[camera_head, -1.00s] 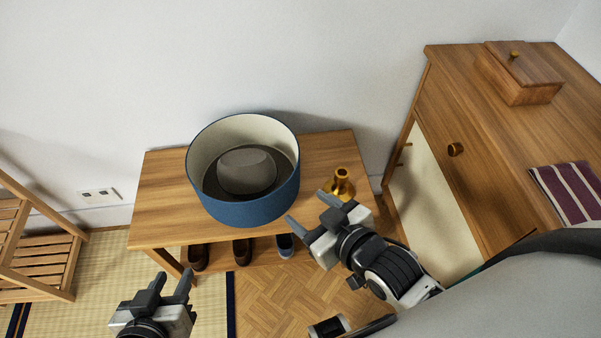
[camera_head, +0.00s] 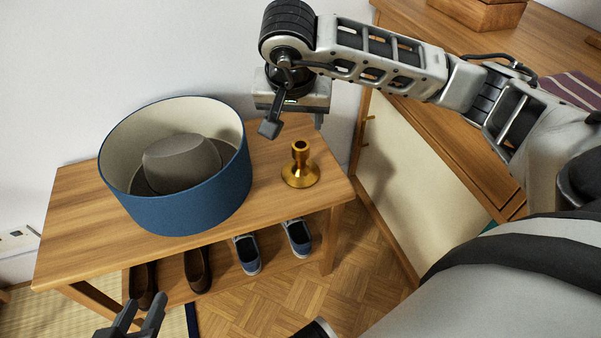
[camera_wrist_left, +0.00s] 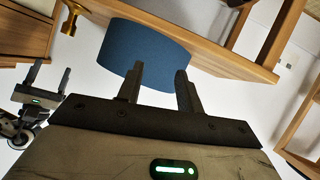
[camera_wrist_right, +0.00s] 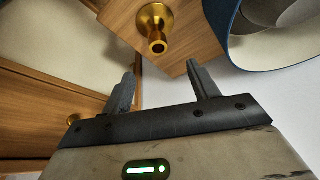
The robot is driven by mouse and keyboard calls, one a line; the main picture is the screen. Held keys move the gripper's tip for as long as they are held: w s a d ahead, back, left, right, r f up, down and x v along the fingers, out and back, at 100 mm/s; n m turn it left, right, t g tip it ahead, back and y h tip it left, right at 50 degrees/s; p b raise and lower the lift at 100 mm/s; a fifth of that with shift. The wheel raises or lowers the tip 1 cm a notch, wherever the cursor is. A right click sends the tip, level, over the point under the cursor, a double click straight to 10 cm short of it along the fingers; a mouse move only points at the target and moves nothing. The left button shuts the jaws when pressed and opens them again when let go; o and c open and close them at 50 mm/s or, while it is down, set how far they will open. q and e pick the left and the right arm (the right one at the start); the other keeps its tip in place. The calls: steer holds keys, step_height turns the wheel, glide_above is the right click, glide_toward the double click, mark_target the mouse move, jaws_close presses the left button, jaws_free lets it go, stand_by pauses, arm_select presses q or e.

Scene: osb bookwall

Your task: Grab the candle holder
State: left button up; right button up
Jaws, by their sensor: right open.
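The brass candle holder (camera_head: 300,168) stands upright on the right end of the wooden bench (camera_head: 70,215). In the right wrist view the candle holder (camera_wrist_right: 155,25) shows beyond the fingertips, apart from them. My right gripper (camera_head: 294,125) is open and empty, above and behind the candle holder, pointing down. Its two fingers also show in the right wrist view (camera_wrist_right: 160,80). My left gripper (camera_head: 138,312) is low at the front left, open and empty, and its fingers show in the left wrist view (camera_wrist_left: 157,80).
A large blue round box (camera_head: 190,200) with a grey hat (camera_head: 180,163) inside stands left of the candle holder. Several shoes (camera_head: 246,254) sit on the bench's lower shelf. A wooden cabinet (camera_head: 410,150) stands to the right. Bench top around the candle holder is clear.

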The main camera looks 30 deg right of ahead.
mark_target(301, 150)
steer(key=b+x, duration=0.2)
steer(key=x, duration=0.7)
steer(key=shift+w+d+f, duration=0.15)
steer(key=shift+d+f, duration=0.1)
steer(key=shift+w+d+f+b, duration=0.1)
steer(key=shift+w+f+b, duration=0.05)
steer(key=shift+f+b, duration=0.25)
steer(key=b+x, duration=0.1)
steer(key=x, duration=0.3)
steer(key=shift+d+f+b, duration=0.15)
steer(key=shift+f+b, duration=0.05)
steer(key=shift+b, duration=0.2)
steer(key=shift+w+f, duration=0.1)
steer(key=shift+f, duration=0.1)
steer(key=shift+d, duration=0.1)
steer(key=c, duration=1.1)
arm_select(q)
steer(key=r+t, duration=0.1)
steer(key=d+r+t+h, duration=0.1)
steer(key=shift+w+d+r+n+h, duration=0.1)
steer(key=shift+d+r+n+h, duration=0.1)
steer(key=shift+r+n+h, duration=0.1)
arm_select(e)
steer(key=shift+r, duration=0.1)
jaws_close()
